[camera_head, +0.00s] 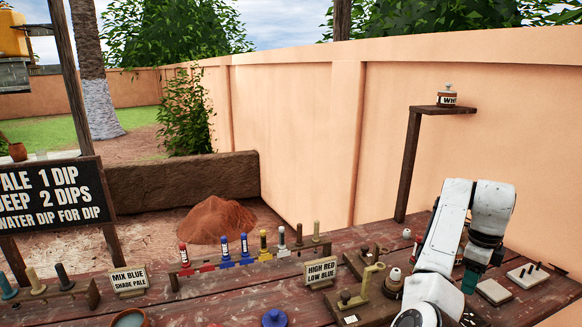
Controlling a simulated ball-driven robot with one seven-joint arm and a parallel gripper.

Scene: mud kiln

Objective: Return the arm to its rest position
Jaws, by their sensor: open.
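My white arm rises at the right of the head view and folds over at the top, its far end hanging down over the wooden table (205,291). My gripper (470,280) is at that lower end, dark with a teal part, low over the right part of the table. It is open, and I see nothing held in it. Its fingertips are small and partly hidden by my own arm link.
Near my arm are a brass-coloured stand (362,287), a round pot (393,278) and a white pegged block (527,275). A jar (447,97) sits on a shelf (440,110) by the wall.

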